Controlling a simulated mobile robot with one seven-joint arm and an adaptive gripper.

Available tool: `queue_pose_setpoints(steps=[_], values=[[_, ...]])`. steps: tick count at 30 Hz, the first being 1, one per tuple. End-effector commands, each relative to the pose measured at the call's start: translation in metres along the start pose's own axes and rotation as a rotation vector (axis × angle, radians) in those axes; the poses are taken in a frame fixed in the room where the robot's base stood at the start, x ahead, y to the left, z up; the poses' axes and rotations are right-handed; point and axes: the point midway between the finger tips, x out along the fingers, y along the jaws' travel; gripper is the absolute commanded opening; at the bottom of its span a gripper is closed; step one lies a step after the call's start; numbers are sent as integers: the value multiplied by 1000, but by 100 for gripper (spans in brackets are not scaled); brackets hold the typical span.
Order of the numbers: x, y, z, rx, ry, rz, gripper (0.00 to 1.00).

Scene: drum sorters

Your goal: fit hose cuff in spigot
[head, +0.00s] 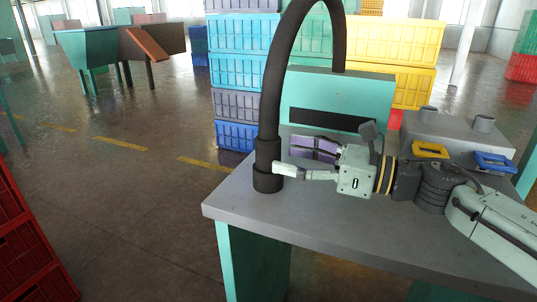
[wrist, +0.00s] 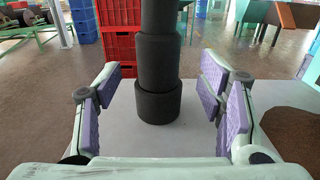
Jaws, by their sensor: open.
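The black hose (head: 270,105) arches up from behind the teal cabinet and comes down to a thicker black cuff (head: 268,178) near the table's left corner. The cuff (wrist: 158,102) stands upright, its lower end seemingly on the grey tabletop. My gripper (head: 284,157) is open and empty, just right of the cuff in the head view, with purple-padded fingers. In the wrist view the cuff shows centred between the spread fingers, slightly beyond them.
The grey table (head: 235,205) carries the teal cabinet (head: 340,92) and the grey box (head: 455,132). A yellow part (head: 430,150) and a blue part (head: 494,162) sit on the box's front. Stacked crates (head: 235,72) stand behind; red crates (head: 28,245) stand at left.

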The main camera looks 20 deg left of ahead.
Motion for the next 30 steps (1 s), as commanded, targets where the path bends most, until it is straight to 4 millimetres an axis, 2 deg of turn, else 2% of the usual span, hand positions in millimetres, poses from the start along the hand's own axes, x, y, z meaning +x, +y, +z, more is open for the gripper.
queue_pose_setpoints(steps=[9,19,30], values=[[44,3,6,0,2,4,62],[51,2,5,-1,-1,0,62],[51,2,5,-1,-1,0,38]])
